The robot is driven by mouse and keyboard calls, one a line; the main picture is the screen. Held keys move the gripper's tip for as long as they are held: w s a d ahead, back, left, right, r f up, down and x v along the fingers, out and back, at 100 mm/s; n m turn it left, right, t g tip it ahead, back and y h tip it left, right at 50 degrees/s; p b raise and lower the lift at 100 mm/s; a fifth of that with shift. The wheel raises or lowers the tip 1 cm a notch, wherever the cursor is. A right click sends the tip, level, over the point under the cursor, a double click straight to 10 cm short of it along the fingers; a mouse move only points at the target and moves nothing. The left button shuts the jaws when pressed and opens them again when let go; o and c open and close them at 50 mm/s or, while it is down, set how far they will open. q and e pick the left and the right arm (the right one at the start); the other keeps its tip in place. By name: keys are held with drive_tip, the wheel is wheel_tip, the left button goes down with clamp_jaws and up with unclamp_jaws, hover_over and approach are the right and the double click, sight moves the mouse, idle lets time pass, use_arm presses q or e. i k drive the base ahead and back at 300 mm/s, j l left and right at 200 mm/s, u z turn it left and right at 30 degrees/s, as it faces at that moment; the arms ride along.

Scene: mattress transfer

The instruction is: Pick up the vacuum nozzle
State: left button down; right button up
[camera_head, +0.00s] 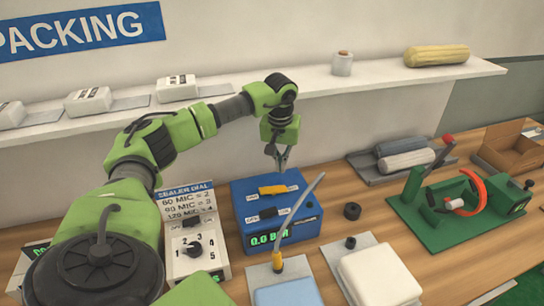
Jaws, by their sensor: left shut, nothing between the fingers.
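The vacuum nozzle (278,262) looks like a small yellow piece at the end of a thin grey tube. It stands on a grey plate at the front of the table, with the tube slanting up to the right. A blue pump box (240,213) stands just behind it, with a yellow lever, a black switch and a green "0.0 BAR" readout. My left gripper (281,167) points down above the back of the blue box, shut and empty, well behind the nozzle. My right gripper is not in view.
A white sealer dial box (187,247) stands left of the pump. A white folded block (380,277) lies front right, and a black puck (352,211) lies behind it. A green fixture with a red ring (475,189) is at right. A shelf (330,83) runs behind my arm.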

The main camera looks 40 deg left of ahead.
sight(277, 264)
drive_tip(key=k+l, duration=0.55)
drive_tip(key=l, duration=0.2)
drive_tip(key=k+l, duration=0.6)
drive_tip(key=l, duration=0.1)
